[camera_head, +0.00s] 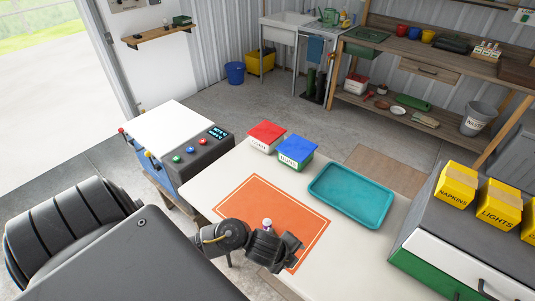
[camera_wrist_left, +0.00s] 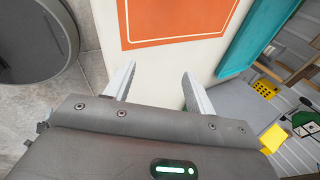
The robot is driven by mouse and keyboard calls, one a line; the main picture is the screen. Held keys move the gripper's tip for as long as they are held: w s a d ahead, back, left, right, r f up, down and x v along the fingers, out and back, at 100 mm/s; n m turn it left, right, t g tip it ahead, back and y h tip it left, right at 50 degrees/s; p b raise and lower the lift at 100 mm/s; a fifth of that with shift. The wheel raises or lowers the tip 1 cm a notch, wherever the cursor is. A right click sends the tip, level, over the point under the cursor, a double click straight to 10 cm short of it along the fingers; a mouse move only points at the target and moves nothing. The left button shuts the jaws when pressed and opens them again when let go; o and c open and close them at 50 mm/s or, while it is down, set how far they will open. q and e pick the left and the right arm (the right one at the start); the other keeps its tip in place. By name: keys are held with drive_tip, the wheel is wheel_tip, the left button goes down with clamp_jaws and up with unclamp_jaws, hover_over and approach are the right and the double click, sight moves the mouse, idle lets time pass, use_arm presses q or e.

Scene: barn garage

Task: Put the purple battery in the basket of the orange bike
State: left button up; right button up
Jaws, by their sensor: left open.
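My left gripper (camera_head: 287,250) is over the near part of the orange mat (camera_head: 262,201) on the pale table. In the left wrist view its two fingers (camera_wrist_left: 158,72) are apart with nothing between them. A small item with a pale top and purplish body (camera_head: 267,223) shows just behind the gripper in the head view, partly hidden by it. It may be the purple battery, but it is too small to be sure. No orange bike or basket is in view. My right gripper is not in view.
On the table are a red-lidded box (camera_head: 266,136), a blue-lidded box (camera_head: 296,151) and a teal tray (camera_head: 352,194). A grey control box (camera_head: 196,153) stands left. Yellow boxes (camera_head: 456,185) sit on a cabinet at right. The floor behind is mostly open.

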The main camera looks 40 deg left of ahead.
use_arm(q)
drive_tip(key=w+a+r+m, duration=0.1)
drive_tip(key=w+a+m, duration=0.1)
drive_tip(key=a+m, duration=0.35)
drive_tip(key=m+g+y+p, duration=0.1)
drive_tip(key=m+g+y, duration=0.15)
drive_tip(key=m, duration=0.65)
approach(267, 223)
wheel_tip(267, 223, down, 2)
drive_tip(key=shift+t+y, duration=0.25)
drive_tip(key=shift+t, duration=0.3)
drive_tip(key=b+x, duration=0.3)
drive_tip(key=x, duration=0.2)
drive_tip(key=shift+a+f, duration=0.1)
drive_tip(key=shift+f, duration=0.2)
drive_tip(key=shift+b+x, duration=1)
drive_tip(key=shift+x, duration=1.5)
drive_tip(key=shift+w+f, duration=0.1)
drive_tip(key=shift+f, duration=0.2)
drive_tip(key=shift+r, duration=0.1)
clamp_jaws()
